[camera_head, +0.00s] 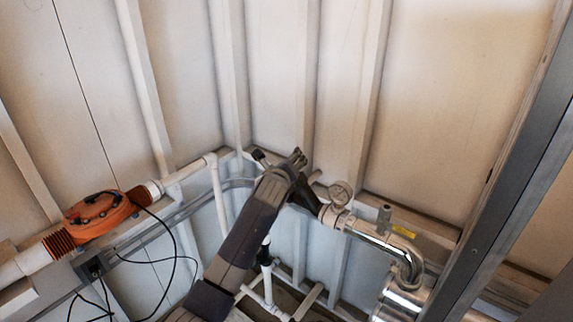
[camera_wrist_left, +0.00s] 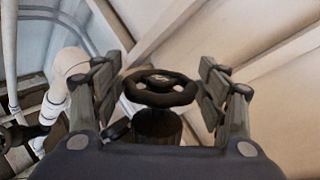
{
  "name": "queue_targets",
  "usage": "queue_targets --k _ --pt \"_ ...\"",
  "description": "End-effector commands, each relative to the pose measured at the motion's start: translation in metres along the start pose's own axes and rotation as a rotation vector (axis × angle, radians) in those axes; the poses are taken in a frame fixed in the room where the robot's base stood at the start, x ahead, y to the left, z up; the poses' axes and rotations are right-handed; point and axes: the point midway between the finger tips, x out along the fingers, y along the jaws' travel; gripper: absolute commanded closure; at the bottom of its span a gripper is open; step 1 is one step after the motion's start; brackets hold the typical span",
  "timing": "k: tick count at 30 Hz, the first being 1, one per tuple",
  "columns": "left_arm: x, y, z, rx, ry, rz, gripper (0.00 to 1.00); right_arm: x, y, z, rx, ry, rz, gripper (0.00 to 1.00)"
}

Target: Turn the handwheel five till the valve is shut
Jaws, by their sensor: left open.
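The dark round handwheel (camera_wrist_left: 160,96) shows in the left wrist view on top of a dark cylindrical body (camera_wrist_left: 158,127). My left gripper (camera_wrist_left: 162,82) is open, with one finger on each side of the wheel. Gaps show between the fingers and the rim, so I see no clear contact. In the head view my left gripper (camera_head: 297,160) is at the pipe run in the corner, and my arm hides the wheel there. I cannot read a number on the wheel. My right gripper is in neither view.
A pressure gauge (camera_head: 341,193) and shiny metal pipe (camera_head: 377,236) stand just right of my gripper. White pipes (camera_head: 219,196) run to its left, with an orange unit (camera_head: 100,215) and loose black cables (camera_head: 172,258). A grey beam (camera_head: 505,190) crosses at right.

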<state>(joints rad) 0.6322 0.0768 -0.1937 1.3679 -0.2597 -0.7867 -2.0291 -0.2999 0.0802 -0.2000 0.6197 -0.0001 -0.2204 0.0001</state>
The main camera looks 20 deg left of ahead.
Motion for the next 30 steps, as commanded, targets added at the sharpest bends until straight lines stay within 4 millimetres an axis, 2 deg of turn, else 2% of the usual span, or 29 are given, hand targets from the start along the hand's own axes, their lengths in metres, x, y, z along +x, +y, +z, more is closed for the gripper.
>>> queue_targets --k 5,9,10,22,30 --pt "0.0 0.0 0.0 0.0 0.0 0.0 0.33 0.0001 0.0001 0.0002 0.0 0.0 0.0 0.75" --pt "-0.0001 0.0001 0.0 0.0 0.0 0.0 0.64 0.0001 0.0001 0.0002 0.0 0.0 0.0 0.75" --pt "-0.0001 0.0001 0.0 0.001 0.0 0.0 0.66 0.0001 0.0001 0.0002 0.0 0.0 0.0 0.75" --pt "-0.0001 0.0014 0.0016 0.002 -0.004 -0.032 0.66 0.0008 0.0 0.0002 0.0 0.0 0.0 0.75" --pt "0.0009 0.0044 0.0019 -0.008 -0.006 -0.183 0.66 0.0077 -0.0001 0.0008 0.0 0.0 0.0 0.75"
